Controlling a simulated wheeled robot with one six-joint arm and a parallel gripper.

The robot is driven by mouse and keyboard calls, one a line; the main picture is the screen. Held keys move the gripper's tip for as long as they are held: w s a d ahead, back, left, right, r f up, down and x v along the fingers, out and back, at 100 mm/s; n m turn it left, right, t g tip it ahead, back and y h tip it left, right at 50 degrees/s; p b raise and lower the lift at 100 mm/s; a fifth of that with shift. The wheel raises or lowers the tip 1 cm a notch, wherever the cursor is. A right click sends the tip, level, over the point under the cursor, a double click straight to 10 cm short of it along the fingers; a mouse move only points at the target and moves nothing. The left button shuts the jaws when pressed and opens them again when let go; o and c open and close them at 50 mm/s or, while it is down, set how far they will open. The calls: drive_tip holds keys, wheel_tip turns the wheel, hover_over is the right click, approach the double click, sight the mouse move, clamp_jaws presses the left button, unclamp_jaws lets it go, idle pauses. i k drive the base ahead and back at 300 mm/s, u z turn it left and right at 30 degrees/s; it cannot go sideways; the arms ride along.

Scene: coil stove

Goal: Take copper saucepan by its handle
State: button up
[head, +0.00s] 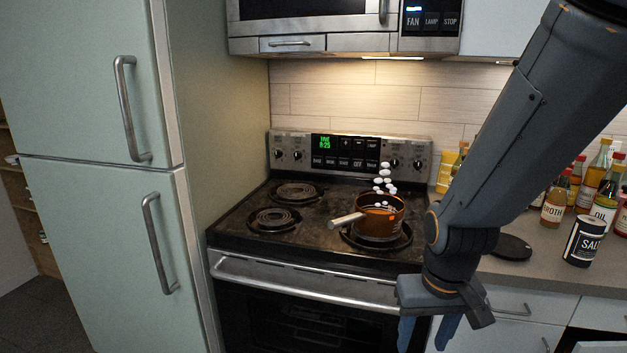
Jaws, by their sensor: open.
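The copper saucepan (380,222) sits upright on the front right coil of the black stove top, with an orange-brown inside. Its pale metal handle (347,220) points left and slightly toward the front. White puffs rise above the pan toward the back panel. My gripper (427,334) hangs pointing down in front of the stove's right front edge, nearer to me and lower in the picture than the pan. Its blue fingers are apart and empty; their tips run close to the picture's bottom edge. The gripper is clear of the saucepan and its handle.
The oven door handle (300,283) runs along the stove front. A microwave (310,12) hangs above. A fridge (95,200) stands left. Bottles (555,200), a salt can (584,241) and a black disc (512,247) are on the right counter. The left coils are empty.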

sight(383, 221)
drive_tip(key=u, duration=1.55)
drive_tip(key=k, duration=0.95)
drive_tip(key=z, duration=1.4)
drive_tip(key=i, duration=1)
